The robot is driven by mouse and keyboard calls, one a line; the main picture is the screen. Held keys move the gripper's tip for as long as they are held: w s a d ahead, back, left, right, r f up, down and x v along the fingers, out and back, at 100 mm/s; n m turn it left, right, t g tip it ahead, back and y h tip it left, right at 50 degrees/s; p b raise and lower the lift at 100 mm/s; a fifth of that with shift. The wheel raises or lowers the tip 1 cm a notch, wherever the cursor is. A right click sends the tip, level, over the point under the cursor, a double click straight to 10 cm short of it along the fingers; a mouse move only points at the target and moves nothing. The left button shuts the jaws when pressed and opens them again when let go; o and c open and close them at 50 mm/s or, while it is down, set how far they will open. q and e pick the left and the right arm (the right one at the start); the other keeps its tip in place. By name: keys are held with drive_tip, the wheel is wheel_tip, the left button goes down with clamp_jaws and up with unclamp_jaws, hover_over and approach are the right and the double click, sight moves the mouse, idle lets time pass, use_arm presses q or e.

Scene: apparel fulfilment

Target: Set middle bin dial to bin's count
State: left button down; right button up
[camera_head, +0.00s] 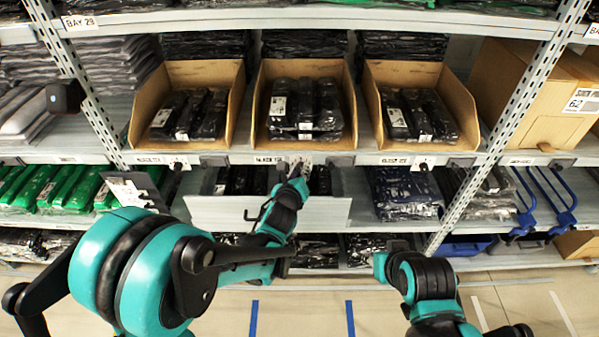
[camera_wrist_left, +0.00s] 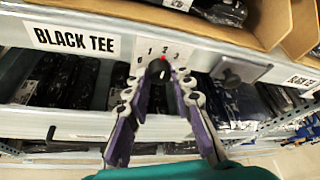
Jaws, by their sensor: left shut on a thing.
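The middle bin (camera_head: 258,112) is an open cardboard box on the shelf, holding several black bagged garments (camera_head: 306,108) with white labels; some overlap. Its black dial knob (camera_wrist_left: 158,72) sits on a white numbered plate on the shelf edge below it. A red mark on the dial is at the top, close to the 2. My left gripper (camera_wrist_left: 158,84) is shut on the knob, one finger on each side. In the head view my left gripper (camera_head: 297,172) reaches the shelf edge and hides most of the dial.
Left bin (camera_head: 135,115) and right bin (camera_head: 470,115) flank it, each with black garments and a dial below. A light grey drawer-like panel (camera_head: 225,212) stands out under the middle bin, below my left gripper. BLACK TEE labels (camera_wrist_left: 75,39) mark the shelf edge.

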use_arm(q)
drive_tip(key=c, duration=1.3)
unclamp_jaws()
drive_tip(key=v, duration=1.2)
